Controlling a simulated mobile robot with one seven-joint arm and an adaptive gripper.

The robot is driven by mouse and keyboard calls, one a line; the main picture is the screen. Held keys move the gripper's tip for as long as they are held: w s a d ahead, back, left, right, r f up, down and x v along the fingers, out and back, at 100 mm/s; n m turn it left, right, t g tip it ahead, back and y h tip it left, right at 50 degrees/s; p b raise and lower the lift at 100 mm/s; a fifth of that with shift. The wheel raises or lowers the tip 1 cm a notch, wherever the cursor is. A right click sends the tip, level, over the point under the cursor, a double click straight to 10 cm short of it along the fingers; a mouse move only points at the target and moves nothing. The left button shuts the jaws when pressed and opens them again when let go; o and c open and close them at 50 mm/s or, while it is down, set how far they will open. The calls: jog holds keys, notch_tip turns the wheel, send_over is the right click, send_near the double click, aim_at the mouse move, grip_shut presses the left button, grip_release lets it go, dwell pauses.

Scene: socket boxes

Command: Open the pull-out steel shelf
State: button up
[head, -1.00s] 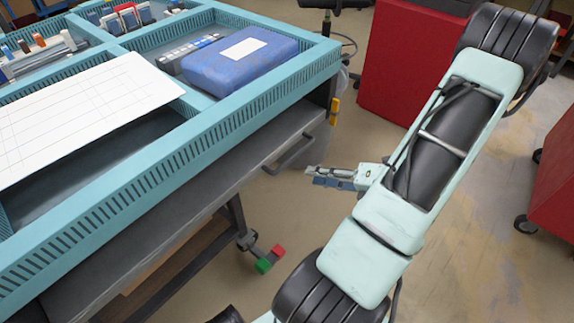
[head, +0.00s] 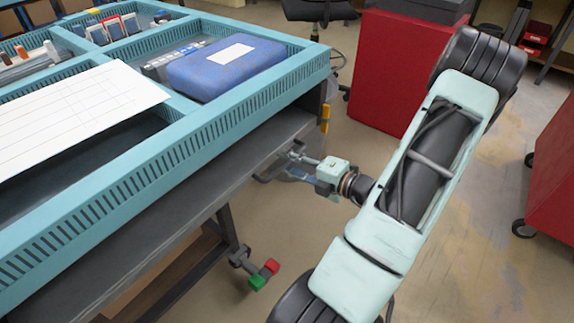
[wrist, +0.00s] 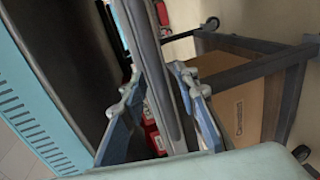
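The steel shelf (head: 190,190) is a grey slab under the teal workbench tray in the head view. Its bar handle (head: 264,178) stands out near the right end of its front edge. My gripper (head: 291,164) is at this handle, reaching in from the right. In the wrist view, the blue fingers (wrist: 156,92) are apart, one on each side of a long grey bar (wrist: 150,45), which looks like the handle. The fingers look open around it; a firm grip does not show. The shelf looks pushed in under the tray.
The teal tray (head: 190,130) above holds a blue case (head: 225,68) and a white sheet (head: 75,110). A red cabinet (head: 395,70) stands behind, and another red unit (head: 555,175) is at the right. A caster with red and green parts (head: 262,275) is below.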

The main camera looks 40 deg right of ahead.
jog(key=shift+w+a, duration=0.1)
jog(key=shift+w, duration=0.2)
grip_shut()
